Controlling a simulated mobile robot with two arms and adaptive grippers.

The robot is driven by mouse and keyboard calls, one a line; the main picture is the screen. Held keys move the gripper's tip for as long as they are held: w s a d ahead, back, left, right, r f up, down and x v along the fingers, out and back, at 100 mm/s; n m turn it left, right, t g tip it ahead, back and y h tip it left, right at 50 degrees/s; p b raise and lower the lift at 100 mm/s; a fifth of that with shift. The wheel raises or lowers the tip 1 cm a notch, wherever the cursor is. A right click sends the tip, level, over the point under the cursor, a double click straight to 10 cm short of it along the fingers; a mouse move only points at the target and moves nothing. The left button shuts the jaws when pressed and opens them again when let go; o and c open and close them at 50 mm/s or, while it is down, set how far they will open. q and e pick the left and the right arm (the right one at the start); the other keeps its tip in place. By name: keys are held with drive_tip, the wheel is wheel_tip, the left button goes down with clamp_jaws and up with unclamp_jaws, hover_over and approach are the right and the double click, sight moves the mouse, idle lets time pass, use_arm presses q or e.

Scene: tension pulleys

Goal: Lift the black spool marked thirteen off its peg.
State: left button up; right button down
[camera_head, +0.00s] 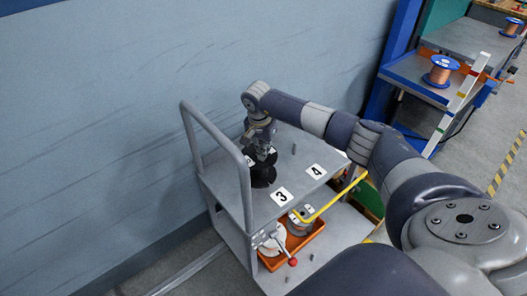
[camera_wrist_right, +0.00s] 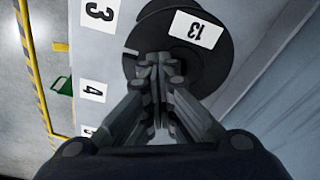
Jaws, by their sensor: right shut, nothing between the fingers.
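The black spool (camera_head: 263,176) stands on the grey top of a cart. In the right wrist view the spool (camera_wrist_right: 214,66) shows from above, with a white label (camera_wrist_right: 196,29) reading 13 on its upper flange. My right gripper (camera_head: 262,153) is above the spool, at its upper part. In the right wrist view my right gripper's (camera_wrist_right: 160,66) fingers are together over the spool's middle, with nothing seen between them. I cannot tell whether the fingertips touch the spool. My left gripper is not in view.
The cart top (camera_head: 262,207) carries number labels 3 (camera_head: 281,196) and 4 (camera_head: 316,171) and bare pegs (camera_head: 293,148). A grey handle rail (camera_head: 215,140) rises at its left. An orange tray (camera_head: 297,246) sits below. A shelf at upper right holds a copper spool (camera_head: 441,70).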

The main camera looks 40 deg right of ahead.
drive_tip(key=shift+r, duration=0.4)
drive_tip(key=shift+r+p, duration=0.45)
drive_tip(key=shift+r, duration=0.1)
drive_tip(key=c, duration=1.9)
unclamp_jaws()
drive_tip(key=r, duration=0.4)
drive_tip(key=a+r, duration=0.1)
drive_tip(key=r, duration=0.6)
drive_tip(key=shift+s+a+r, duration=0.2)
drive_tip(key=shift+s+r, duration=0.2)
drive_tip(key=shift+s+f, duration=0.1)
